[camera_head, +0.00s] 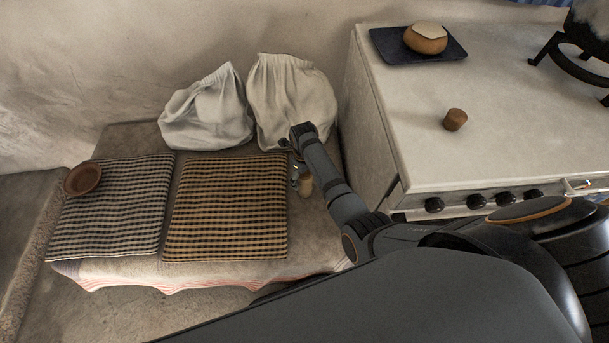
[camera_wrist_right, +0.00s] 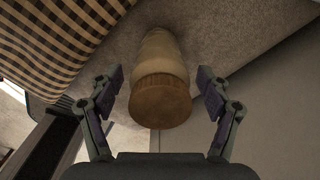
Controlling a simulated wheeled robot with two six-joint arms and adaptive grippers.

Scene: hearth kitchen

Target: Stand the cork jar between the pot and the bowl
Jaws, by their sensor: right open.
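The cork jar (camera_wrist_right: 161,62), pale with a brown cork top, is close in front of my right gripper (camera_wrist_right: 160,84) in the right wrist view. The gripper is open, one finger on each side of the jar, with gaps showing. In the head view the jar (camera_head: 306,184) is on the bench right of the checked mats, partly hidden by my right arm. The dark pot (camera_head: 590,25) is cut off at the upper right, on a black stand. A small brown bowl (camera_head: 83,179) sits on the left mat's corner. My left gripper is not in view.
Two pale cloth sacks (camera_head: 290,95) stand at the bench's back. The white stove (camera_head: 400,110) rises right of the jar. On its top are a dark tray (camera_head: 385,45) with a round tan vessel (camera_head: 427,40) and a small brown cork-like piece (camera_head: 455,120). The stove top's middle is mostly clear.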

